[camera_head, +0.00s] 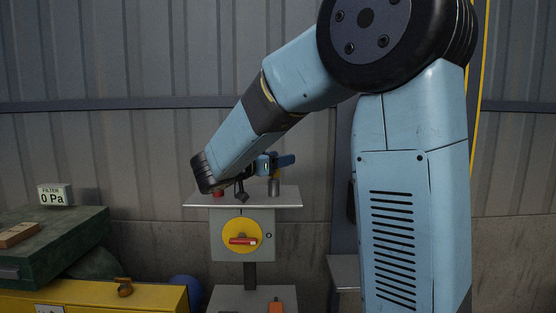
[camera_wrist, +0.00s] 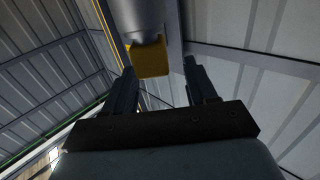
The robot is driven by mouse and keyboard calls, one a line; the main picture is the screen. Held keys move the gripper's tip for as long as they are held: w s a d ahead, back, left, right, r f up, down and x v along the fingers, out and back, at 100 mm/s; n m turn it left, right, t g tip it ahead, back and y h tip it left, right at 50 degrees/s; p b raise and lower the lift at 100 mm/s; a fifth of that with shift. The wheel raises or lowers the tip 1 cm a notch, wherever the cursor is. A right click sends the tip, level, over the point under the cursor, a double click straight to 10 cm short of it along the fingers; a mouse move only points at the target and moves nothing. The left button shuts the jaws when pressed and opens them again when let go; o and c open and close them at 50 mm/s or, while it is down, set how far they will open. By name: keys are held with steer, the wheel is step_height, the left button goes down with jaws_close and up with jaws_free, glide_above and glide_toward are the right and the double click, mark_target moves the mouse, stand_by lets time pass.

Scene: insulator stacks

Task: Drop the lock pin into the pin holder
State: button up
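The lock pin appears to be the yellow piece (camera_wrist: 149,60) in the wrist view, with a grey cylinder (camera_wrist: 143,18) against it that looks like the pin holder. In the head view the grey cylinder (camera_head: 274,187) stands upright on the small grey stand. A little yellow shows above it, mostly behind my blue fingers. My gripper (camera_head: 287,160) points right, roughly level, over the stand. Its two fingers also show in the wrist view (camera_wrist: 160,75). They are spread apart on either side of the yellow piece, with a visible gap at the right finger. How deep the pin sits is hidden.
The stand's top plate (camera_head: 232,200) also holds a small red part (camera_head: 218,194). A yellow disc with a red switch handle (camera_head: 242,239) is on its front. At left are a dark green case (camera_head: 60,250) and a yellow cabinet (camera_head: 150,297).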

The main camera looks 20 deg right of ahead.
steer(key=v, duration=1.3)
steer(key=shift+a, duration=0.35)
steer(key=shift+s, duration=0.1)
